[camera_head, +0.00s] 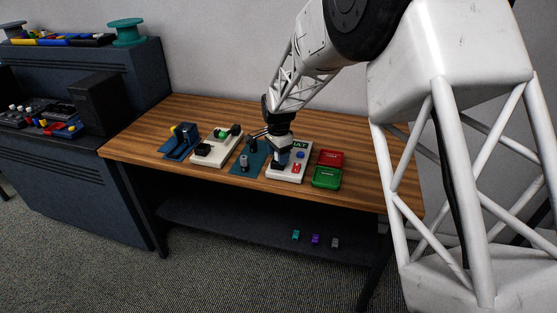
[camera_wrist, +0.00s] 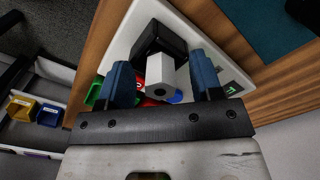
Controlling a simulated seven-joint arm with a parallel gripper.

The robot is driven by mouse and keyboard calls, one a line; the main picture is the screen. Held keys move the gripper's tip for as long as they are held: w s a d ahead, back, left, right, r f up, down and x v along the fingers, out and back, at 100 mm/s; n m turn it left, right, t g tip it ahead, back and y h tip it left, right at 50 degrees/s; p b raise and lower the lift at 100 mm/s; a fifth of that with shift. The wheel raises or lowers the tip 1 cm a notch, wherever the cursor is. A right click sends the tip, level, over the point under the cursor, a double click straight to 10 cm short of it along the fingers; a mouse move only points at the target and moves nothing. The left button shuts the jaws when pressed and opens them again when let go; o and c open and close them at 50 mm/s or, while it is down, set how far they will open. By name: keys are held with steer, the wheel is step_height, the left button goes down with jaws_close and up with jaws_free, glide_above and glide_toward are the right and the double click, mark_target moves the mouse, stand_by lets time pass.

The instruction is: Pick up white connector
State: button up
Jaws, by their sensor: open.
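The white connector (camera_wrist: 161,73) is a white block with a dark round hole in its near face. It shows in the wrist view between the two blue fingers of my gripper (camera_wrist: 163,80). The fingers are open, one on each side of it; I cannot tell whether either touches it. A black block (camera_wrist: 160,38) is right by the connector's far end, over the white board (camera_wrist: 180,12). In the head view my gripper (camera_head: 281,165) points down over the left part of the white board (camera_head: 286,176), and it hides the connector there.
A red tray (camera_head: 331,157) and a green tray (camera_head: 326,177) lie right of the board. A blue mat (camera_head: 238,168) with a grey post, a pale board (camera_head: 205,160) and a blue stand (camera_head: 178,147) lie to the left. The table's right end is clear.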

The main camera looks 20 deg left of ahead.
steer(key=c, duration=1.1)
steer(key=shift+r, duration=0.15)
steer(key=shift+r, duration=0.5)
steer(key=shift+s+d+r, duration=0.1)
steer(key=shift+s+r, duration=0.05)
steer(key=shift+r, duration=0.45)
steer(key=shift+s+d+r, duration=0.1)
steer(key=shift+s+r, duration=0.05)
steer(key=shift+r, duration=0.45)
steer(key=s+d+r, duration=0.1)
steer(key=s+d, duration=0.6)
steer(key=s, duration=0.6)
steer(key=shift+s+d+r, duration=0.15)
steer(key=shift+s, duration=0.1)
